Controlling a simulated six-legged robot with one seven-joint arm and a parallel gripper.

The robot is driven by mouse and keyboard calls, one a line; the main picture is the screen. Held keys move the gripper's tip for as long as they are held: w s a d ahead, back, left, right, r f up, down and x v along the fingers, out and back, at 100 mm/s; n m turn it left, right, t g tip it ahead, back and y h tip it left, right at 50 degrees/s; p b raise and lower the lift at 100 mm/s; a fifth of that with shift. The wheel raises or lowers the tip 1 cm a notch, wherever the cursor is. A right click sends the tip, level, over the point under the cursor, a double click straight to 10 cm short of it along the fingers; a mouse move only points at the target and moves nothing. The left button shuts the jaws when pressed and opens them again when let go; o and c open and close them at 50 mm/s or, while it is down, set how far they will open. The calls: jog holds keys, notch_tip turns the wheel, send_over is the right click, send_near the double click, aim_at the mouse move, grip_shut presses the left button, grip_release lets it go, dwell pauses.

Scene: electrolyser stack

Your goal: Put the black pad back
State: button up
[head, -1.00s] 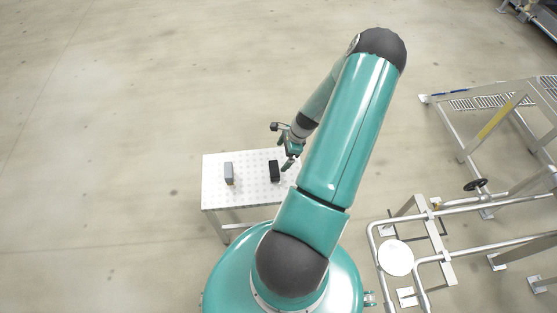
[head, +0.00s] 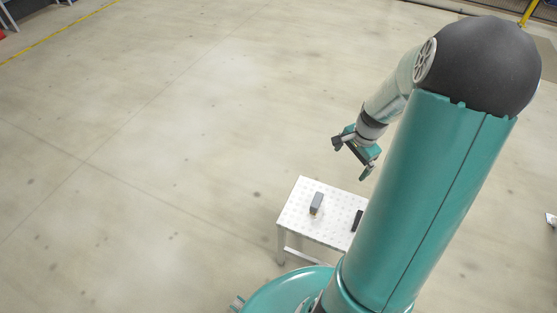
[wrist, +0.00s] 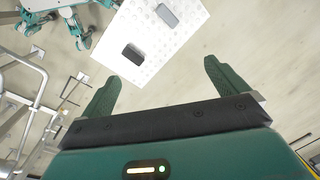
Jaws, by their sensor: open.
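The black pad (head: 357,220) lies on a small white perforated table (head: 290,217), partly hidden behind my arm in the head view. In the wrist view the black pad (wrist: 132,54) lies on the table (wrist: 172,58), beyond my fingers. My gripper (head: 368,165) is above and behind the table, apart from the pad. In the wrist view my gripper (wrist: 160,85) has its two green fingers spread wide with nothing between them.
A grey block (head: 317,203) stands on the same table, left of the pad; it also shows in the wrist view (wrist: 166,14). Metal pipe framing (wrist: 22,90) is at the left of the wrist view. Floor left of the table is clear.

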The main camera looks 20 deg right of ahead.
jog(key=w+a+r+n+h, duration=0.1)
jog(key=a+r+n, duration=0.4)
jog(key=a+r, duration=0.45)
jog(key=s+a+r+n+t, duration=0.2)
jog(key=s+a+r+n, duration=0.3)
jog(key=a+r, duration=0.2)
jog(key=s+a+r+n+t, duration=0.2)
jog(key=s+a+r+n, duration=0.3)
jog(key=a, duration=0.6)
notch_tip(320, 180, up, 2)
jog(key=shift+s+a+r+n+y, duration=0.2)
jog(key=shift+s+a+n+y, duration=0.15)
jog(key=shift+n, duration=0.45)
